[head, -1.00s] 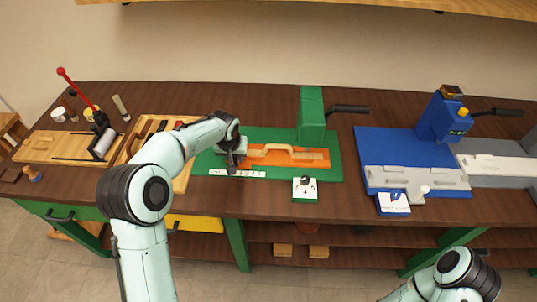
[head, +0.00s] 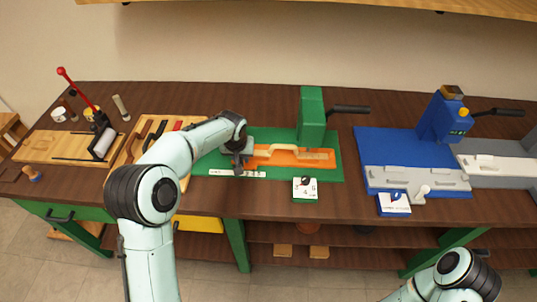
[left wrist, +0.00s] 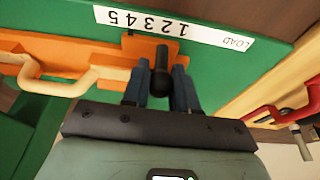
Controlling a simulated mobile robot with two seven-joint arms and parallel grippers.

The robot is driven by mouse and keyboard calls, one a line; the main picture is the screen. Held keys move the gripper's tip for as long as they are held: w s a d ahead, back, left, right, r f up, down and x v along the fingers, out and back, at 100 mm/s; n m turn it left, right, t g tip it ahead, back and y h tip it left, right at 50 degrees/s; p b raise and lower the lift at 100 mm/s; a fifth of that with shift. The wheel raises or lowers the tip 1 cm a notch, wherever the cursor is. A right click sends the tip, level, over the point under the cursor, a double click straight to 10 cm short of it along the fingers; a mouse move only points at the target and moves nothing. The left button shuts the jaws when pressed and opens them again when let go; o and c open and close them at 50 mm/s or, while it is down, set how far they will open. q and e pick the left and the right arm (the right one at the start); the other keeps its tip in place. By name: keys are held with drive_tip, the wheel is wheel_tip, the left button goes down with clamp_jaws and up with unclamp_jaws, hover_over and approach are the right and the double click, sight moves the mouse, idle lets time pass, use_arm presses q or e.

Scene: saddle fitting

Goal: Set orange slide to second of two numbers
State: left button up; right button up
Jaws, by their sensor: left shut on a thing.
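The orange slide (head: 310,159), with a pale handle (head: 275,149), lies on the green base (head: 215,161). My left gripper (head: 240,165) is at the slide's left end. In the left wrist view its fingers (left wrist: 160,88) are shut on a black knob (left wrist: 161,68) by the slide's orange end tab (left wrist: 138,48). The tab is beside a white scale strip (left wrist: 210,35) marked LOAD and 1 to 5; I cannot tell which number it indicates. The strip also shows in the head view (head: 225,173). A number card (head: 303,194) sits at the base's front edge; its digits are too small to read surely. My right gripper is out of view.
A green post (head: 312,115) with a dark lever (head: 348,109) stands behind the slide. A blue fixture (head: 390,145) is to the right. A wooden tool tray (head: 128,150) and a red-handled press (head: 78,88) are to the left.

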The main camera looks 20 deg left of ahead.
use_arm(q)
drive_tip(key=o, duration=0.8)
drive_tip(key=shift+p+v, duration=0.6)
drive_tip(key=shift+v, duration=2.4)
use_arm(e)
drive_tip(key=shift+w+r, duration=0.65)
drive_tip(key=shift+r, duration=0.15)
